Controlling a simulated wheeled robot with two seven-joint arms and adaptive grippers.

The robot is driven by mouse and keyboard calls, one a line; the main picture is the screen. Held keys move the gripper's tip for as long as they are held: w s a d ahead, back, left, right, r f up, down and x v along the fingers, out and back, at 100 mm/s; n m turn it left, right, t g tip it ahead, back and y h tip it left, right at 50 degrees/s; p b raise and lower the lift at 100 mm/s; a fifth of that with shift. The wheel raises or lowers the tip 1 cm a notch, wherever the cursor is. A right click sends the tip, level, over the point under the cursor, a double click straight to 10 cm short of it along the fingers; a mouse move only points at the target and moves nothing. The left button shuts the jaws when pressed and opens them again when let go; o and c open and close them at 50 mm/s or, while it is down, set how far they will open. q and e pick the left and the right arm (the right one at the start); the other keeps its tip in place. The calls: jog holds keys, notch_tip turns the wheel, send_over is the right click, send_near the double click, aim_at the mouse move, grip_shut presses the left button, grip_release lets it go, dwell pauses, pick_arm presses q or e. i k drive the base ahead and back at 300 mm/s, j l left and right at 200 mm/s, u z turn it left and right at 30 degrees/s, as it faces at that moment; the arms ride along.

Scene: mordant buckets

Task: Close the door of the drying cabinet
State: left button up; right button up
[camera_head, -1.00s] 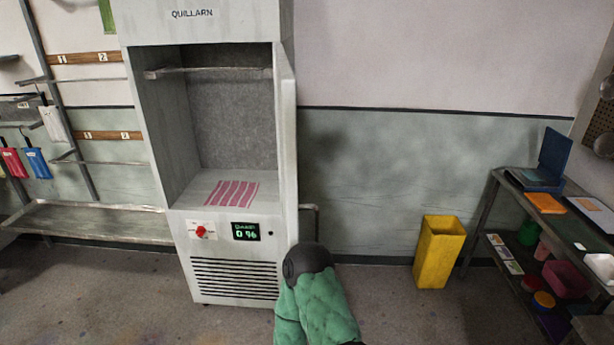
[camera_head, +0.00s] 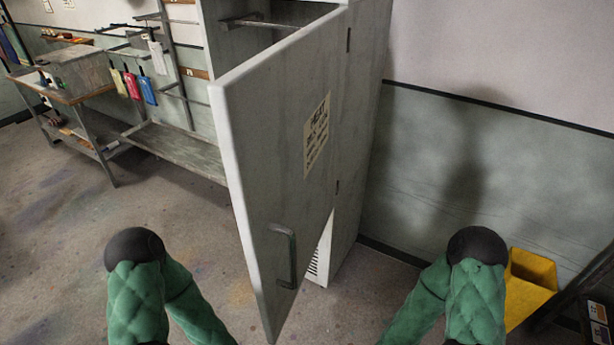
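The drying cabinet (camera_head: 362,130) stands in the middle of the head view, seen from its side. Its door (camera_head: 260,150) is swung open towards me, with its outer face, a paper notice (camera_head: 316,134) and a metal bar handle (camera_head: 292,256) showing. Most of the cabinet's inside is hidden behind the door; a hanging rail shows at the top. My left arm, in a green quilted sleeve, is at the lower left, and my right arm is at the lower right. Both are apart from the door in the picture. Neither gripper's fingers can be seen.
A yellow bin (camera_head: 530,285) stands at the right by the wall, partly behind my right arm. A rack with hanging coloured tags (camera_head: 132,86) and a workbench (camera_head: 75,80) are at the left. The floor left of the door is clear.

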aim_at(278, 114)
jog(key=k+l+u, duration=0.25)
jog(key=k+l, duration=0.45)
jog(key=l, duration=0.15)
